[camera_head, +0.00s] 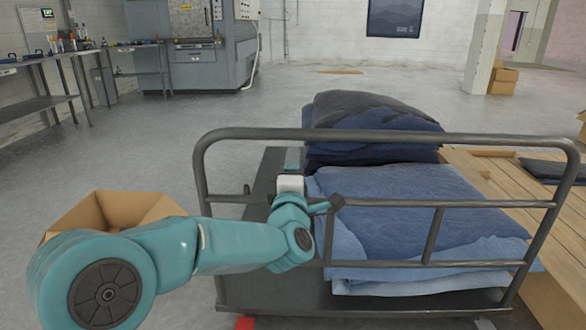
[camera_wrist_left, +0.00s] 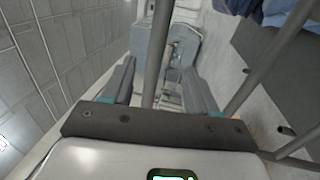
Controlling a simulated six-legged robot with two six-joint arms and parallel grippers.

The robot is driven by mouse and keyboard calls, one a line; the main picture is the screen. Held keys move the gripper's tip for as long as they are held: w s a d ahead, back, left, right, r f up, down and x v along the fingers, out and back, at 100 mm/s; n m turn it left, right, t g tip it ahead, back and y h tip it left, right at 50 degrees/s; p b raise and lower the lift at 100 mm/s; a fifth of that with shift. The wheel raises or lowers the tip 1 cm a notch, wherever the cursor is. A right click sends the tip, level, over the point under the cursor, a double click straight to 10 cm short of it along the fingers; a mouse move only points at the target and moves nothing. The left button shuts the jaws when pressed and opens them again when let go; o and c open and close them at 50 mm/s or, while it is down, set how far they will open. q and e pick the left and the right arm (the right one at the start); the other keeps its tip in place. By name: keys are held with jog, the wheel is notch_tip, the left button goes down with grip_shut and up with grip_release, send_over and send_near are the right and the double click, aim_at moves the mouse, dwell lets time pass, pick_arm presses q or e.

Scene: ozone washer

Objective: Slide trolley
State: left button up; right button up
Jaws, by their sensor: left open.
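The trolley (camera_head: 375,136) is a dark grey flat cart with a tubular rail frame at its near end. It carries folded dark blue denim (camera_head: 370,112) and lighter blue denim (camera_head: 420,205). My left arm reaches in from the left to the rail frame. My left gripper (camera_head: 292,160) is just below the top rail, left of the denim; its fingers are hard to make out there. In the left wrist view the gripper (camera_wrist_left: 160,78) is open, with a grey trolley bar (camera_wrist_left: 159,50) running between its fingers. I cannot tell whether they touch it. My right gripper is not in view.
An open cardboard box (camera_head: 110,212) stands on the floor left of the trolley. A wooden pallet-like platform (camera_head: 490,180) lies close on the right. A grey machine (camera_head: 205,60) and a workbench (camera_head: 40,103) stand at the back left. The floor behind the trolley is largely clear.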

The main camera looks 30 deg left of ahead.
pick_arm(q)
grip_shut()
jog(key=m, duration=0.4)
jog(key=m+h+p, duration=0.4)
jog(key=m+p, duration=0.5)
jog(key=m, duration=2.5)
send_near(196, 172)
jog(key=x, duration=0.7)
jog(key=shift+b, duration=0.4)
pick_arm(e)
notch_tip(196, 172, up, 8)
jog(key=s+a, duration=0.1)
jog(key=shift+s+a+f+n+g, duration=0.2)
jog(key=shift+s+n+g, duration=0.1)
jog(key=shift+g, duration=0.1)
